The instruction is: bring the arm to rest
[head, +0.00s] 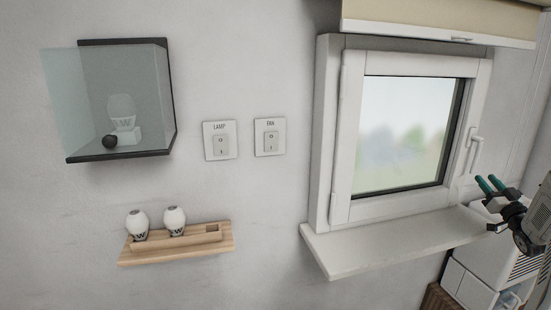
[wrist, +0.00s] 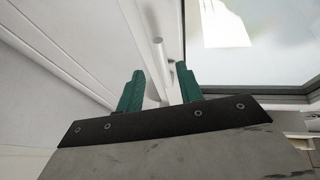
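My gripper (head: 490,184) is at the right edge of the head view, in front of the right end of the window sill. Its two green fingers stand apart with nothing between them. In the wrist view my gripper (wrist: 158,90) shows the same two green fingers apart and empty. The white window handle (wrist: 160,55) shows beyond the fingers in the wrist view. In the head view the window handle (head: 475,148) is above my gripper, and the two look apart.
The window (head: 340,130) looks shut, above a white sill (head: 385,246). A blind (head: 440,18) hangs above it. Lamp (head: 220,141) and fan (head: 270,137) switches, a glass-fronted case (head: 120,155) and a wooden shelf (head: 175,253) with two bulbs are on the wall. A white appliance (head: 500,240) stands at the right.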

